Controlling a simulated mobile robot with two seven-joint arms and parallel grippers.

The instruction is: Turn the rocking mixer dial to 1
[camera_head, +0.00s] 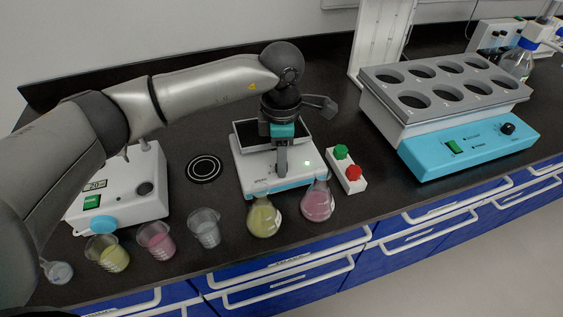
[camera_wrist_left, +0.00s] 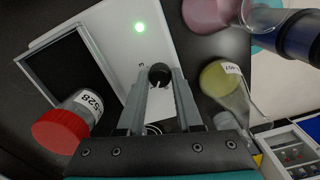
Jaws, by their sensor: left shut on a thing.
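The rocking mixer (camera_head: 240,165) is a white box with a dark tray (camera_head: 248,133) on top and a lit green light (camera_head: 307,163) at its front right. Its black dial (camera_wrist_left: 159,75) has a pale pointer mark and shows in the left wrist view. My left gripper (camera_wrist_left: 158,82) points down at the mixer's front, its two fingers closed on either side of the dial. In the head view my left gripper (camera_head: 281,170) hides the dial. My right gripper is not in view.
A yellow flask (camera_head: 264,219) and a pink flask (camera_head: 317,202) stand close in front of the mixer. Several beakers stand to their left. A red-capped bottle (camera_wrist_left: 62,127) is near the tray. A multi-hole heater (camera_head: 440,125) stands at right.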

